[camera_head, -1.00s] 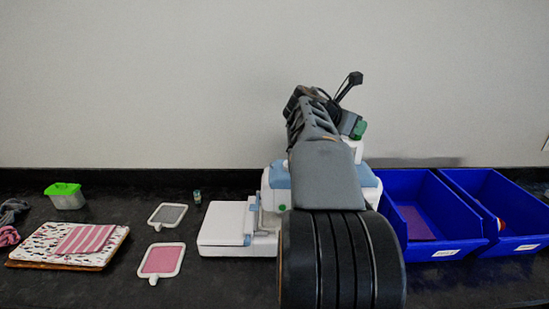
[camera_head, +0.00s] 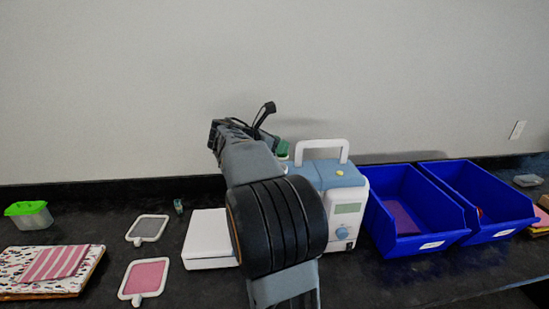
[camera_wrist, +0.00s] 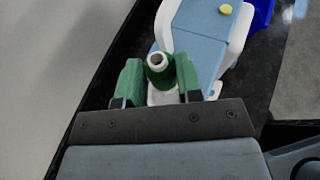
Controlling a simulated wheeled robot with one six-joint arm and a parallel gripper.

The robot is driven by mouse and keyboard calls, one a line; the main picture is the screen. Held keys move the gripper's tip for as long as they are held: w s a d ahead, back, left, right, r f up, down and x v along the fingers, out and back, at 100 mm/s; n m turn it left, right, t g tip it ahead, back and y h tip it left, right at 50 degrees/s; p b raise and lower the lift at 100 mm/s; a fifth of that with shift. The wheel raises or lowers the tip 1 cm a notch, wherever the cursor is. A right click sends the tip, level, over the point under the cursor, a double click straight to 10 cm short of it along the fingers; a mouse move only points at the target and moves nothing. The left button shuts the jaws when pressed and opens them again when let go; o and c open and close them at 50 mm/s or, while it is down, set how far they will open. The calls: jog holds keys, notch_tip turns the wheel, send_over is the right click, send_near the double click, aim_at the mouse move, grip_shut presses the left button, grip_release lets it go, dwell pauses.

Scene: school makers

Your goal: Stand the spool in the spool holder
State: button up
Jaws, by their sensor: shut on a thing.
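My gripper (camera_wrist: 159,76) has green fingers and is shut on a green spool (camera_wrist: 158,66) with a pale, hollow top, seen from above in the wrist view. A white surface shows just below the spool; I cannot tell whether they touch. The white and blue sewing machine (camera_head: 344,190) stands on the counter, and its blue top (camera_wrist: 200,35) fills the upper middle of the wrist view. In the head view my arm hides most of the gripper, which is at the machine's left end. I cannot single out the spool holder.
Two blue bins (camera_head: 452,223) stand right of the machine. Left of it are a small cylinder (camera_head: 178,206), two framed pads (camera_head: 147,228), folded cloths (camera_head: 50,265) and a green-lidded box (camera_head: 30,215). The wall (camera_head: 300,70) is close behind. Dark counter is free in front.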

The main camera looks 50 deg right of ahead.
jog(key=shift+w+a+f, duration=0.15)
jog(key=shift+w+f, duration=0.1)
jog(key=shift+f, duration=0.1)
jog(key=f, duration=0.3)
jog(key=shift+w+a, duration=0.15)
jog(key=shift+w, duration=0.1)
jog(key=shift+f, duration=0.35)
jog(key=shift+f, duration=0.15)
jog(key=shift+f, duration=0.15)
jog(key=o, duration=0.9)
